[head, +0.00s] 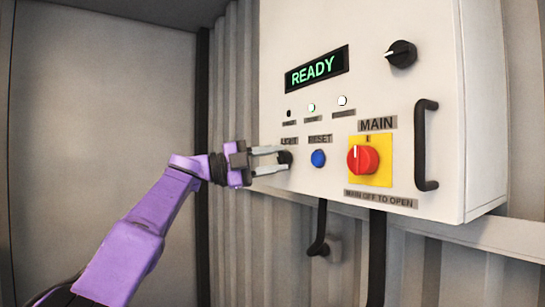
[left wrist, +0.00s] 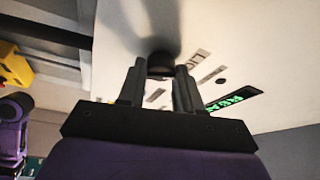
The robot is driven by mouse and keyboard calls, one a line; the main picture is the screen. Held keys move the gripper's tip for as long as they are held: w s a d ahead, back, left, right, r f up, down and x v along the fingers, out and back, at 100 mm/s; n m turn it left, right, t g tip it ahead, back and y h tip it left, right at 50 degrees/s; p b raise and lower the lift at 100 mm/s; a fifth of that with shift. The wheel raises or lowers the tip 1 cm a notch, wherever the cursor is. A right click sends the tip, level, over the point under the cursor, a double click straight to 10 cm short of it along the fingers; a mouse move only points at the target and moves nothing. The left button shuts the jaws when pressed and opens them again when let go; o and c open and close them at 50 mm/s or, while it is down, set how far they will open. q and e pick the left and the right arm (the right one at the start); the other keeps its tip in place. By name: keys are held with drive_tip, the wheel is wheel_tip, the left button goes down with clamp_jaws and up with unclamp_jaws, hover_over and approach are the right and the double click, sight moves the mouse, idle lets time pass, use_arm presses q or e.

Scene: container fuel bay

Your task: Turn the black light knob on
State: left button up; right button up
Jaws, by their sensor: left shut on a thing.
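The black light knob (head: 285,158) sits under the LIGHT label on the white control panel (head: 345,212). My left gripper (head: 279,159) comes in from the left, and its fingertips are at the knob, one on each side. In the left wrist view the knob (left wrist: 160,64) shows between the fingertips of my left gripper (left wrist: 160,75). The gripper is shut on the knob. The knob's pointer mark is hidden, so I cannot tell which way it is turned. My right gripper is not in view.
Right of the light knob are a blue RESET button (head: 318,158) and a red MAIN switch (head: 363,159) on a yellow plate. Another black knob (head: 401,54) is at upper right, above a black door handle (head: 426,145). The display (head: 317,68) reads READY.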

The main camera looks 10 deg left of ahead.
use_arm(q)
drive_tip(key=shift+s+a+r, duration=0.1)
drive_tip(key=shift+r, duration=0.2)
drive_tip(key=o, duration=0.9)
drive_tip(key=shift+o, duration=0.7)
drive_tip(key=shift+f, duration=0.15)
drive_tip(key=shift+a+f, duration=0.1)
drive_tip(key=shift+a+f+b, duration=0.15)
drive_tip(key=shift+a+b, duration=0.15)
drive_tip(key=shift+b, duration=0.15)
drive_tip(key=r+b+v, duration=0.1)
drive_tip(key=b+v, duration=0.3)
drive_tip(key=v, duration=0.5)
drive_tip(key=shift+s+a+f, duration=0.25)
drive_tip(key=shift+a+f, duration=0.05)
drive_tip(key=shift+a, duration=0.05)
